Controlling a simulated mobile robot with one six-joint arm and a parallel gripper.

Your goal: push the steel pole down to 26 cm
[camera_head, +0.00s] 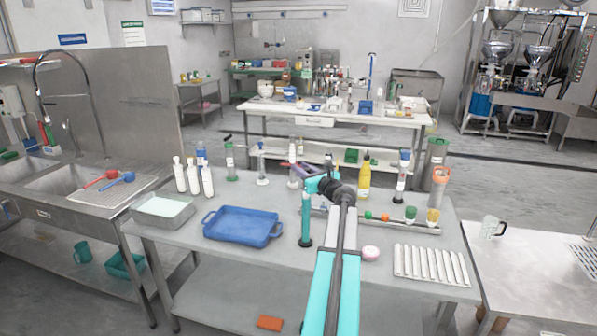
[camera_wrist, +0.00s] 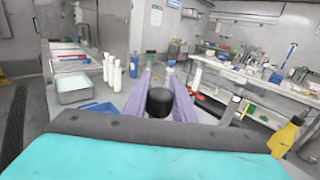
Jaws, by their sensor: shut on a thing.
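I cannot pick out the steel pole for certain in either view. My gripper (camera_head: 296,167) has purple fingers and is over the far middle of the steel table, partly hidden behind my own wrist. In the wrist view my gripper (camera_wrist: 160,74) has one finger on each side of a dark round-topped piece (camera_wrist: 160,102) and is shut on it. Only the top of that piece shows, and its lower part is hidden. I cannot tell whether it belongs to the pole. No height scale can be read.
A blue tray (camera_head: 240,226), a pale-filled pan (camera_head: 160,209) and white bottles (camera_head: 194,178) stand to the left. A yellow bottle (camera_head: 364,178), a rack of small coloured items (camera_head: 376,222) and a ridged white plate (camera_head: 431,265) are to the right. The near left tabletop is clear.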

